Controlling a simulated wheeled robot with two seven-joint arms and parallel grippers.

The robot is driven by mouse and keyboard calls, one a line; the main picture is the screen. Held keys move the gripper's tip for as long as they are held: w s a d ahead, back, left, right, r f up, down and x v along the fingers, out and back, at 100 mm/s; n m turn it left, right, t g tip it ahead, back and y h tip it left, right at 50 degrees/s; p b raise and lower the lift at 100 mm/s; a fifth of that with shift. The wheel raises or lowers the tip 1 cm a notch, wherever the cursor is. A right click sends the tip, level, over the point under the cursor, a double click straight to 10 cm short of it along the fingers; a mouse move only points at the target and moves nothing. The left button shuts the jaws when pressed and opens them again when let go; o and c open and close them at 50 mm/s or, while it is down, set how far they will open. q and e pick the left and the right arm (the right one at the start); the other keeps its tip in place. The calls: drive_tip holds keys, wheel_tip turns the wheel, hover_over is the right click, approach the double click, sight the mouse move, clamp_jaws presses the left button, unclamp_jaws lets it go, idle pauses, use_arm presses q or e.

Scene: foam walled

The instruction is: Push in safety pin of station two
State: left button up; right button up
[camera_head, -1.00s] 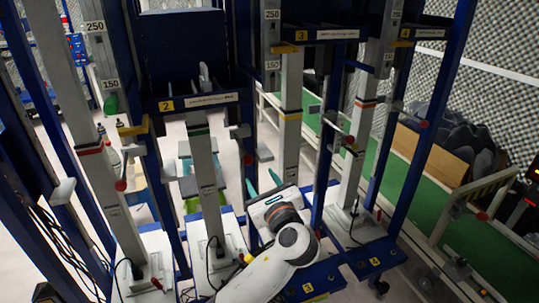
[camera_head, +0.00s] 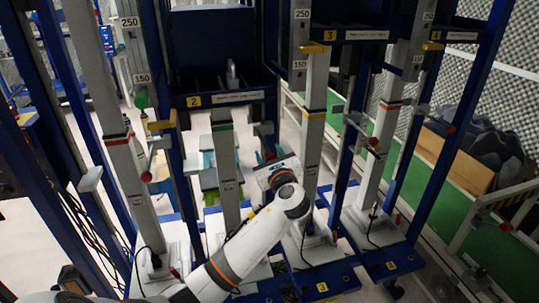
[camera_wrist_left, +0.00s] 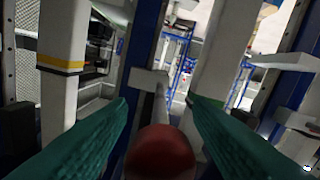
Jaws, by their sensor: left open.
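Station two carries a yellow "2" label (camera_head: 193,101) on its blue crossbar, with a grey post (camera_head: 225,165) below. To the right of that post is the pin's grey bracket (camera_head: 265,129). In the left wrist view, the red ball knob (camera_wrist_left: 160,152) of a pin is large and close, low between the two teal fingers of my open left gripper (camera_wrist_left: 156,99). Whether they touch it cannot be told. My right gripper is out of view.
Blue uprights and grey posts stand close on both sides of my left arm. Other red-knobbed pins show at the left station (camera_head: 146,176), station three (camera_head: 373,141) and station four (camera_head: 450,128).

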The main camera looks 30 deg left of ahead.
sight(261, 137)
use_arm(q)
clamp_jaws()
drive_tip(key=x, duration=0.8)
drive_tip(key=shift+w+a+p, duration=0.2)
drive_tip(key=shift+a+p, duration=0.1)
drive_tip(key=shift+a, duration=0.05)
drive_tip(key=shift+r, duration=0.2)
drive_tip(key=shift+c, duration=2.2)
unclamp_jaws()
drive_tip(key=o, duration=0.4)
drive_tip(key=shift+w+a+f, duration=0.1)
drive_tip(key=shift+f, duration=0.1)
drive_tip(key=shift+o, duration=0.2)
